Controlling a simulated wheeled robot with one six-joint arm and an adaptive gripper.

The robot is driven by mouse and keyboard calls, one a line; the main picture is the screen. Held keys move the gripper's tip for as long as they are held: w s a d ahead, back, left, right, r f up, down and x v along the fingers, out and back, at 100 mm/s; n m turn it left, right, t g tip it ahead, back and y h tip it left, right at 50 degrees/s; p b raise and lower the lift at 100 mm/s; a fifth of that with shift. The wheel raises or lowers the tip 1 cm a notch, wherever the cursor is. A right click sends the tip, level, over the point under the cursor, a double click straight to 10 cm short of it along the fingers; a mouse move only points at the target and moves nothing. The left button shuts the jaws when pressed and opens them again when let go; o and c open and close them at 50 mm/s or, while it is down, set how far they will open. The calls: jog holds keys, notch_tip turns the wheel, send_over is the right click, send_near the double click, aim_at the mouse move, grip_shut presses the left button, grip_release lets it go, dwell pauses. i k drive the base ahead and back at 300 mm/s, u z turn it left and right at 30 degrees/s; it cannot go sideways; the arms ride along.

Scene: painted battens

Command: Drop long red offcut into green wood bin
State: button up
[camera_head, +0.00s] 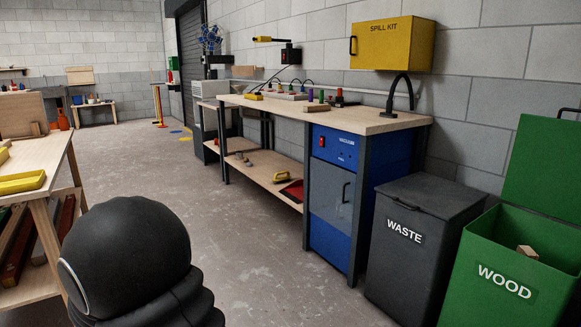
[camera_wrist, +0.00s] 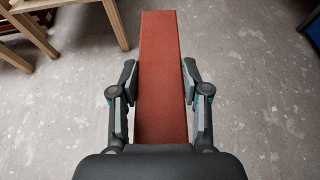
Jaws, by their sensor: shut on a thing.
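The long red offcut (camera_wrist: 162,75) is a flat red batten in the wrist view. My gripper (camera_wrist: 160,82) is shut on its sides, one finger on each side, and holds it above the concrete floor. Its near end is hidden behind the dark gripper body. The green wood bin (camera_head: 500,295), labelled WOOD, stands at the lower right of the head view. Its lid is raised and a pale wood piece shows inside. In the head view my dark arm covers the lower left, and neither the gripper's fingers nor the offcut can be seen there.
A dark grey WASTE bin (camera_head: 405,265) stands left of the green bin, beside the blue cabinet (camera_head: 345,148) under the long workbench (camera_head: 345,118). The concrete floor between is clear.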

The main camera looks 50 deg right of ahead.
aim_at(525, 246)
jog(key=z, duration=1.7)
